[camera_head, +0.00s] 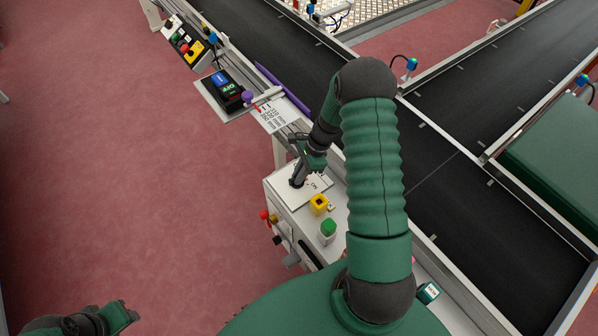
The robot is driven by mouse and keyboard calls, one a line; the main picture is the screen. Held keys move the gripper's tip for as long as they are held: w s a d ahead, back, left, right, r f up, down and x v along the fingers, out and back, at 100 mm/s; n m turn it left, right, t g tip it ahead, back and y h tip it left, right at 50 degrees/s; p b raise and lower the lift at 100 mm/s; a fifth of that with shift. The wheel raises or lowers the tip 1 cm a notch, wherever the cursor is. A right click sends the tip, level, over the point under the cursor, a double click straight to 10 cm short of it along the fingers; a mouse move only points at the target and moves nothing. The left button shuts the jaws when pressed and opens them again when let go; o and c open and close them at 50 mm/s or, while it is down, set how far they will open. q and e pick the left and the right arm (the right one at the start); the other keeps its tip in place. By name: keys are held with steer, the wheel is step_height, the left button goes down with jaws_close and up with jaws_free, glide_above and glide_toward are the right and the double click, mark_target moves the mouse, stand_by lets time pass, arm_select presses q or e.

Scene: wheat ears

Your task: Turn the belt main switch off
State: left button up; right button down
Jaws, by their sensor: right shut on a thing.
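The belt main switch is a dark knob (296,182) on a white plate (309,194) marked "ON", on top of the pale control box beside the conveyor. My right gripper (299,170) reaches down over the knob and is shut on it. The fingers and the arm hide part of the knob, so its exact angle is hard to read. My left gripper (112,318) is at the bottom left, over the floor and far from the switch; its jaws are not clear.
A red knob (264,214) is on the box's side. The black conveyor belt (450,190) runs along the right. Red floor lies open at left.

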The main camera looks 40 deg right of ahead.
steer(key=n+g+p, duration=0.1)
steer(key=n, duration=0.2)
steer(key=shift+w, duration=0.1)
steer(key=n+g, duration=0.1)
steer(key=n, duration=0.1)
steer(key=shift+w+n, duration=0.1)
steer(key=shift+n, duration=0.3)
steer(key=n+g, duration=0.1)
steer(key=n, duration=0.2)
steer(key=n+g, duration=0.1)
steer(key=n, duration=0.2)
steer(key=shift+w+h+p, duration=0.15)
steer(key=shift+h+p, duration=0.15)
steer(key=shift+h, duration=0.1)
steer(key=shift+n, duration=0.3)
steer(key=c, duration=1.5)
jaws_free()
